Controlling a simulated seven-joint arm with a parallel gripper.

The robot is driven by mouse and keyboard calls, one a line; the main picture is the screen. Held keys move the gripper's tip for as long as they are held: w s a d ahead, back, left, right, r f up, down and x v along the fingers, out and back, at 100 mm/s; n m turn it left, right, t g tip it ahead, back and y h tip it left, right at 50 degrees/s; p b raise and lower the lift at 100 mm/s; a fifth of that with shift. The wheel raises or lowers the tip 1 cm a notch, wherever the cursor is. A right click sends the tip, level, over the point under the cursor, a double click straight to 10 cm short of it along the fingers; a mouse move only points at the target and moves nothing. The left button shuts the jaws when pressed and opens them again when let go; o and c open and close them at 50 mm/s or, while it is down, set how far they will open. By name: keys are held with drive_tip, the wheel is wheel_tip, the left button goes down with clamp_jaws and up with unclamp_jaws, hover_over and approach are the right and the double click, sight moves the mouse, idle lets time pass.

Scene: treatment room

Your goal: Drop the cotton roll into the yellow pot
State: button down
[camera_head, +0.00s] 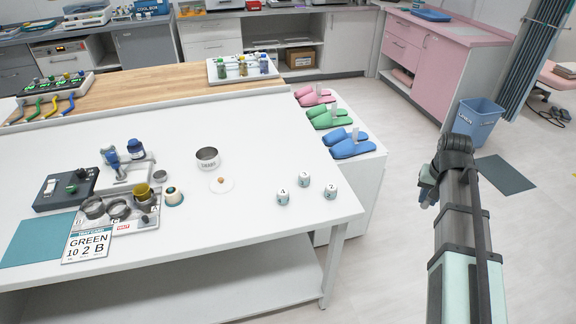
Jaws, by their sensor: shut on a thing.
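The yellow pot (142,191) is a small olive-yellow cup. It stands at the back of a tray (146,222) on the left part of the white table, beside metal cups. I cannot make out a cotton roll for certain. A white round thing with a teal base (174,197) stands just right of the tray. My arm rises at the right, off the table, with a bent joint at its top. The fingers of my gripper do not show, so what they hold is hidden.
A metal bowl (207,159), a white disc with a brown knob (221,184) and three small numbered white pots (304,181) stand on the white table (240,235). The table's front middle is clear.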

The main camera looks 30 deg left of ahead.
drive_tip(key=s+a+r+n, duration=0.1)
drive_tip(key=s+a+r, duration=0.1)
drive_tip(key=a, duration=1.3)
drive_tip(key=s+a+r+n, duration=0.2)
drive_tip(key=s+a, duration=0.1)
drive_tip(key=a, duration=1.2)
drive_tip(key=s+a+r+n, duration=0.1)
drive_tip(key=s+a+r, duration=0.1)
drive_tip(key=a, duration=1.3)
drive_tip(key=s+a+r+n+y, duration=0.1)
drive_tip(key=s+a+r+n, duration=0.15)
drive_tip(key=s+a, duration=1.35)
drive_tip(key=s+a+r+n, duration=0.1)
drive_tip(key=s+a+r, duration=0.2)
drive_tip(key=s+a, duration=1.25)
wheel_tip(320, 180, down, 6)
drive_tip(key=shift+w+a, duration=0.15)
drive_tip(key=shift+w, duration=0.15)
drive_tip(key=c, duration=0.9)
unclamp_jaws()
drive_tip(key=shift+o, duration=0.2)
drive_tip(key=shift+r, duration=0.1)
wheel_tip(320, 180, up, 14)
drive_tip(key=s+d, duration=0.1)
drive_tip(key=shift+s+d+f, duration=0.2)
drive_tip(key=shift+s+f, duration=0.05)
